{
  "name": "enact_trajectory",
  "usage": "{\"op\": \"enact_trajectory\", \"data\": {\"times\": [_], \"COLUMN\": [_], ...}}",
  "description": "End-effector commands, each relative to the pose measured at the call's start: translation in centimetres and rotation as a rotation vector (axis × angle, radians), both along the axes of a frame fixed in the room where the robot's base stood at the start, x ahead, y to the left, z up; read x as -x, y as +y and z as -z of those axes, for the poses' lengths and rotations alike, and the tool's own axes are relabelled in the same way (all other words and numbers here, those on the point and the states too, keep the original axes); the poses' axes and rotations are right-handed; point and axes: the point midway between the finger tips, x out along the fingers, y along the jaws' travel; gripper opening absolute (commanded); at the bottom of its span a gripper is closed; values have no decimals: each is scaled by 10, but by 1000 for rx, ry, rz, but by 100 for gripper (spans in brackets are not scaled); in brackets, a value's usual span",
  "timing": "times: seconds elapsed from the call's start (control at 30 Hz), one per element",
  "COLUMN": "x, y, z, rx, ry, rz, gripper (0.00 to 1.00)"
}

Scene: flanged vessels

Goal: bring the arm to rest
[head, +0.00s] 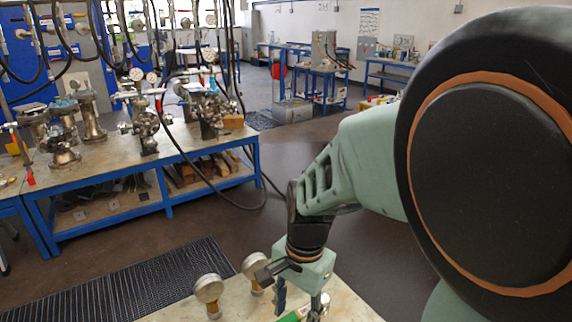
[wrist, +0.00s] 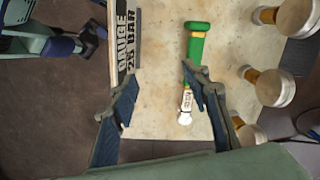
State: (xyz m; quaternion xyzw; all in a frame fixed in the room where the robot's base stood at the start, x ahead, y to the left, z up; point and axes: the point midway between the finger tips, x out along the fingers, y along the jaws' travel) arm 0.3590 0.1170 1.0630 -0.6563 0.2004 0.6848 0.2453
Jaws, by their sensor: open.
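My gripper (head: 299,302) hangs over a pale tabletop (head: 355,306) at the bottom of the head view, with my arm bent above it. In the wrist view my gripper (wrist: 160,82) has its two dark fingers spread wide apart. A green-handled tool (wrist: 198,48) with a white tag lies on the tabletop near the right finger, which partly covers it. I see nothing held between the fingers. A bit of green also shows at the gripper in the head view, mostly hidden.
A plate lettered "GAUGE 25 BAR" (wrist: 125,45) lies left of the tool. Several round metal pieces with brass necks (wrist: 268,88) stand on the right; two show in the head view (head: 208,289). A blue-framed bench (head: 150,165) with flanged vessels stands beyond; open floor (head: 345,240) lies between.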

Motion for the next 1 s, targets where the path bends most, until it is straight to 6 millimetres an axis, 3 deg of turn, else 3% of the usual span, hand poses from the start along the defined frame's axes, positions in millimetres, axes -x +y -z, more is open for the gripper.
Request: {"op": "enact_trajectory", "data": {"times": [0.3, 0.6, 0.8, 1.0], "x": [21, 48, 64, 70], "y": [-39, -86, -109, -118], "z": [-67, -121, -139, -143], "rx": [-123, 12, 161, 224], "ry": [-187, -423, -500, -514], "rz": [-247, -476, -578, -614], "gripper": [43, 43, 43, 43]}}
